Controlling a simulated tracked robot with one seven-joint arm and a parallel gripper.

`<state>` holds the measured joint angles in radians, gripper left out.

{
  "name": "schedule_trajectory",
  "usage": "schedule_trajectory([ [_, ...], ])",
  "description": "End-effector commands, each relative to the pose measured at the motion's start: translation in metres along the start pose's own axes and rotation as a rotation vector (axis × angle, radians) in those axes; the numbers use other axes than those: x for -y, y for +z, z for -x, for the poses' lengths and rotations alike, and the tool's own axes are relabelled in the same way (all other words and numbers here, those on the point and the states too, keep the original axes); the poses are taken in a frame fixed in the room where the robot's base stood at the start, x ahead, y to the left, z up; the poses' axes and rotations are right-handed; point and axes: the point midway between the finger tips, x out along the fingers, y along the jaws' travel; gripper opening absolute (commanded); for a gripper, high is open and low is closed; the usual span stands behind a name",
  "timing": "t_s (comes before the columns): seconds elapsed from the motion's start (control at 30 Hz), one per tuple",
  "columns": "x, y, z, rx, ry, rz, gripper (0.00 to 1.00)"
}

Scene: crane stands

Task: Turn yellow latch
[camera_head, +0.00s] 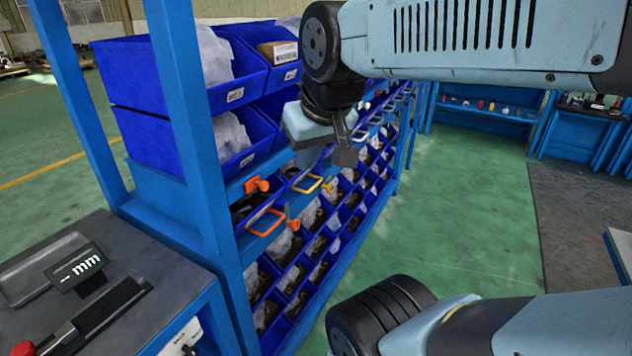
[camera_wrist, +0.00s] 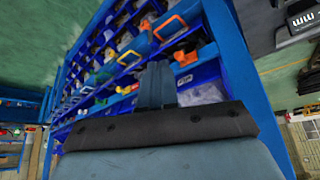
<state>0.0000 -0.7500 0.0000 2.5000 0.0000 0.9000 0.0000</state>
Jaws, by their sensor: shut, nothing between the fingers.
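The yellow latch (camera_head: 307,184) is a thin looped handle on the front of the blue rack, beyond a similar orange handle (camera_head: 266,222). In the wrist view the yellow latch (camera_wrist: 129,57) shows left of my fingers, apart from them. My gripper (camera_head: 345,156) is in front of the rack, above and to the right of the yellow latch in the head view. Its fingers (camera_wrist: 156,72) are together and empty, pointing toward the rack. The orange handle (camera_wrist: 170,27) lies beyond the fingertips in the wrist view.
Orange knobs (camera_head: 257,185) stick out near the handles. Blue bins (camera_head: 235,95) with bagged contents fill the upper shelves, and small bins fill the rows below. A blue upright post (camera_head: 197,130) stands left of the handles. Green floor (camera_head: 455,200) is clear to the right.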

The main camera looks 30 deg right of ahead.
Motion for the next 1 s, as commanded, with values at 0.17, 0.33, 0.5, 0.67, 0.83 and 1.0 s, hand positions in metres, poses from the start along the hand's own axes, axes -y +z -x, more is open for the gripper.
schedule_trajectory([
  [0.17,0.0,-0.002,-0.001,0.009,-0.003,-0.018,0.12],
  [0.33,-0.004,-0.01,-0.015,0.086,-0.026,-0.154,0.29],
  [0.5,-0.011,-0.025,-0.037,0.208,-0.063,-0.394,0.45],
  [0.67,-0.021,-0.04,-0.06,0.32,-0.097,-0.629,0.6],
  [0.83,-0.035,-0.055,-0.085,0.435,-0.132,-0.881,0.6],
  [1.0,-0.053,-0.07,-0.112,0.548,-0.166,-1.136,0.6],
])
